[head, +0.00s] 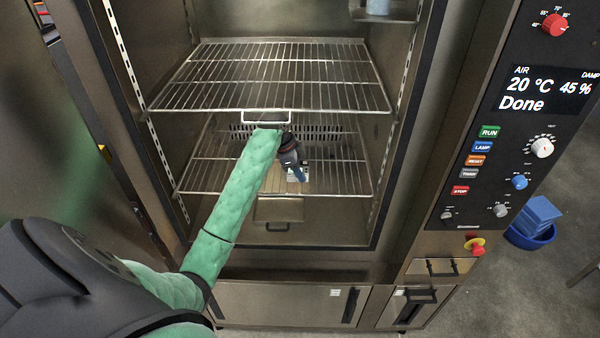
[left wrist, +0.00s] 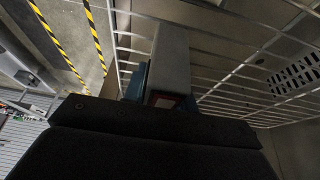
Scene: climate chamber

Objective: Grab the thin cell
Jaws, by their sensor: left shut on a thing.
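My left gripper (head: 297,175) reaches into the open chamber at the lower wire shelf (head: 345,178). It is shut on the thin cell. In the left wrist view the cell (left wrist: 169,58) is a grey, narrow block standing out between the blue fingertips, with a small pale label at its near end. In the head view the cell is small and mostly hidden by the gripper, so its contact with the shelf cannot be told. My right gripper is not in view.
An upper wire shelf (head: 280,75) sits above my left arm. The chamber's side walls and front frame surround the arm. A control panel (head: 520,120) with knobs and buttons is at the right, with a blue bin (head: 530,236) below it. The upper shelf looks empty.

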